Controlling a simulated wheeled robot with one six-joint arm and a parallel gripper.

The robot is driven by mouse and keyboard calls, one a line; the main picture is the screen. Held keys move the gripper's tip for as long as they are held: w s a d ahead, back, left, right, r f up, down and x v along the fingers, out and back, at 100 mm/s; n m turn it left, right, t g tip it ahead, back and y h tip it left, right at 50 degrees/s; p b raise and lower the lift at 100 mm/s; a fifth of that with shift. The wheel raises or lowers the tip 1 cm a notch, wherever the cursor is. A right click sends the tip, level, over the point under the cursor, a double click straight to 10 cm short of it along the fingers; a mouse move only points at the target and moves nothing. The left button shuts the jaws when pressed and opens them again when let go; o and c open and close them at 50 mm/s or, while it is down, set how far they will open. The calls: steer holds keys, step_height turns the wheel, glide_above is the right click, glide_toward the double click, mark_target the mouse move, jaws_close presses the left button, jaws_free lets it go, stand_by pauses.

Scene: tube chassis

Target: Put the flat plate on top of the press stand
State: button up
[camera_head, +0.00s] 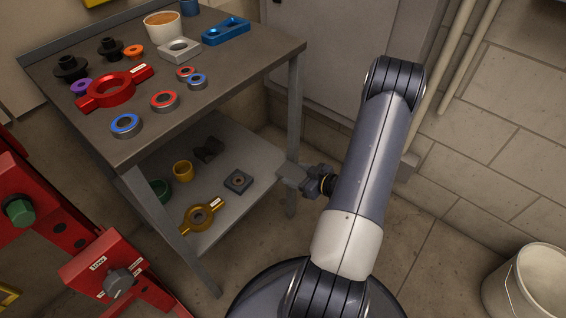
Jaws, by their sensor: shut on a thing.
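My gripper (308,181) is at the front right of the workbench, beside its right leg, and partly hidden behind my arm. It is shut on a small grey flat piece (289,172), which looks like the flat plate; its outline is hard to make out against the bench leg and shelf edge. A red stand (95,265) with a small white label and a dark knob stands at the lower left, cut off by the frame edge. It looks like the press stand, but its label is too small to read. The gripper and piece are well apart from it.
The grey workbench (215,75) holds rings, a red bearing holder (112,90), blue and grey blocks and cups. Its lower shelf (215,160) holds a yellow holder (198,217), a dark square block (238,181) and cups. A white bucket (535,285) stands at right.

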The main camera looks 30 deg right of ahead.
steer(key=s+d+p, duration=0.1)
steer(key=s+d, duration=0.1)
steer(key=s, duration=0.4)
steer(key=shift+d, duration=0.15)
